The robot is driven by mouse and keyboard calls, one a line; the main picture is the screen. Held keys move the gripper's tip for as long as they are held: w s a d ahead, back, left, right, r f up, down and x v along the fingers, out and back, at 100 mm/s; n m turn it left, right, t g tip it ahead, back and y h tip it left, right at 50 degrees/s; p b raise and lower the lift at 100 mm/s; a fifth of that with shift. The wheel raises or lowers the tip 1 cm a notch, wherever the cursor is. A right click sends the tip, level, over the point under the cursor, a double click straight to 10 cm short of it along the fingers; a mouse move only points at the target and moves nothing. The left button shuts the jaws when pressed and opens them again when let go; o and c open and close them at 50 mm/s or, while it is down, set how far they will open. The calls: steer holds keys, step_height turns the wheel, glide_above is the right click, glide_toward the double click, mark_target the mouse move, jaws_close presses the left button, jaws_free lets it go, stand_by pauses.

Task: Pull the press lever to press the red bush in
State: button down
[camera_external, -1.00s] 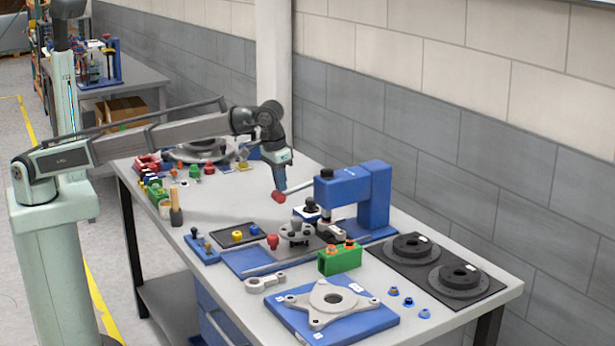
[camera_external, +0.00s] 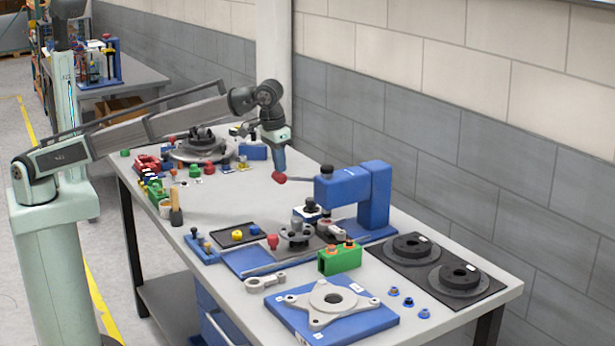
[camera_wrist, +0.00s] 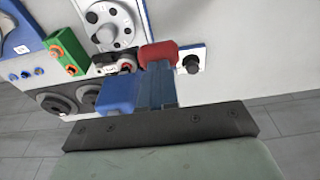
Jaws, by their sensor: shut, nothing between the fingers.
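The blue press (camera_external: 375,195) stands at the back right of the bench. Its lever (camera_external: 298,180) runs left from the press head and ends in a red knob (camera_external: 279,177). The knob also shows in the wrist view (camera_wrist: 158,52). My gripper (camera_external: 278,168) is shut with nothing between its fingers, and its tips are right at the knob; I cannot tell whether they touch. Below the press head a grey link (camera_external: 331,232) lies on the base. A small red spot, perhaps the red bush (camera_wrist: 126,67), shows there in the wrist view.
A green block (camera_external: 340,259) with orange-red caps stands in front of the press. A round grey fixture (camera_external: 296,233) is left of it. A black mat (camera_external: 475,294) with dark discs lies right. The bench left of the lever is fairly clear.

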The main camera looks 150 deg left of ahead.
step_height(320, 180, up, 7)
steer(key=shift+a, duration=0.45)
steer(key=shift+f, duration=0.1)
stand_by(0.5)
